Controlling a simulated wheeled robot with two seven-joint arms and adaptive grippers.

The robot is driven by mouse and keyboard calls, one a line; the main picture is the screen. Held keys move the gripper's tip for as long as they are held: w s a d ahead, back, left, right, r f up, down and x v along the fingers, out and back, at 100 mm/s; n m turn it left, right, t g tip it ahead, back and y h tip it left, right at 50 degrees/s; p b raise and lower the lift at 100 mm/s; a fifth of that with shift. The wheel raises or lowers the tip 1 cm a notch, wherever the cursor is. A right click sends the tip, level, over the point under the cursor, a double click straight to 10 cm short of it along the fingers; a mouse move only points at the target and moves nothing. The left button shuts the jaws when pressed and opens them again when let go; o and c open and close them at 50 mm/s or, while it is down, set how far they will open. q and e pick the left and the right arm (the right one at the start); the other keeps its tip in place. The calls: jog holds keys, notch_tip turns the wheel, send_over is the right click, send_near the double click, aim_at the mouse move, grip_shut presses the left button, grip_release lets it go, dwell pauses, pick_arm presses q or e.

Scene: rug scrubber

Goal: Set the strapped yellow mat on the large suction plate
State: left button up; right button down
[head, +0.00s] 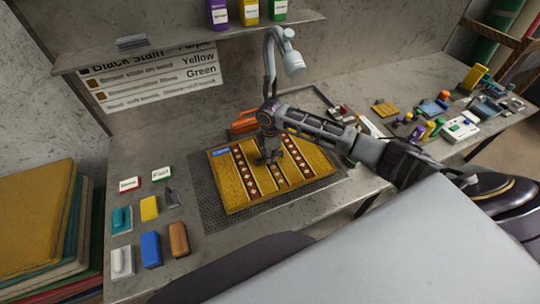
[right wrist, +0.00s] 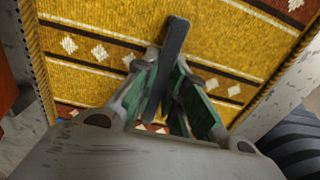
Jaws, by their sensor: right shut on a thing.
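The yellow mat (head: 236,187) has brown bands with white and red diamonds. It is over the dark perforated plate (head: 210,214) on the workbench, whose rim shows around it. I cannot tell whether the mat touches the plate or is just above it. My right gripper (head: 268,158) is over the mat's middle, pointing down, and is shut on the mat's dark strap. In the right wrist view the strap (right wrist: 172,55) stands up between the green-lined fingers (right wrist: 170,112), with the mat's face (right wrist: 105,75) behind. My left gripper is out of view.
A lamp on a curved pipe (head: 291,58) stands behind my right arm. An orange item (head: 243,127) is behind the mat. Brushes and sponges (head: 150,208) lie at left. Many small items (head: 440,125) lie at right. Stacked rugs (head: 40,215) stand left of the bench.

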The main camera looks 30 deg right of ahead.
jog(key=shift+f, duration=0.35)
dwell(0.5)
jog(key=c, duration=1.4)
grip_release()
jog(key=shift+r, duration=0.1)
jog(key=shift+r, duration=5.9)
